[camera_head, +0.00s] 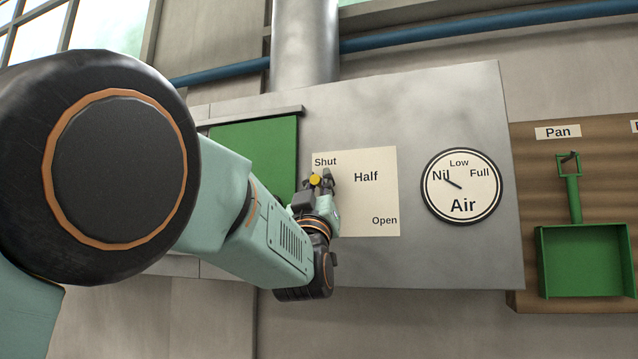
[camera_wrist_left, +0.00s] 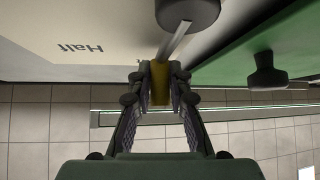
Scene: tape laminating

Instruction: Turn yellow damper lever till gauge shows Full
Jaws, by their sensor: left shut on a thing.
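The yellow damper lever (camera_head: 315,180) shows as a small yellow end just below the "Shut" mark on the cream plate (camera_head: 350,215). My left gripper (camera_head: 317,184) is shut on it. In the left wrist view the yellow grip (camera_wrist_left: 160,84) sits between the two fingers, on a metal rod (camera_wrist_left: 174,40) that runs to a dark round hub (camera_wrist_left: 187,12). The rest of the lever is hidden behind my gripper in the head view. The round Air gauge (camera_head: 461,186) has its needle pointing up-left, at "Nil". My right gripper is not in view.
A green panel (camera_head: 262,140) is left of the plate, partly behind my left arm; the wrist view shows a dark knob (camera_wrist_left: 267,72) on a green surface. A green pan (camera_head: 584,260) hangs on a brown board at right. A blue pipe (camera_head: 430,40) runs above.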

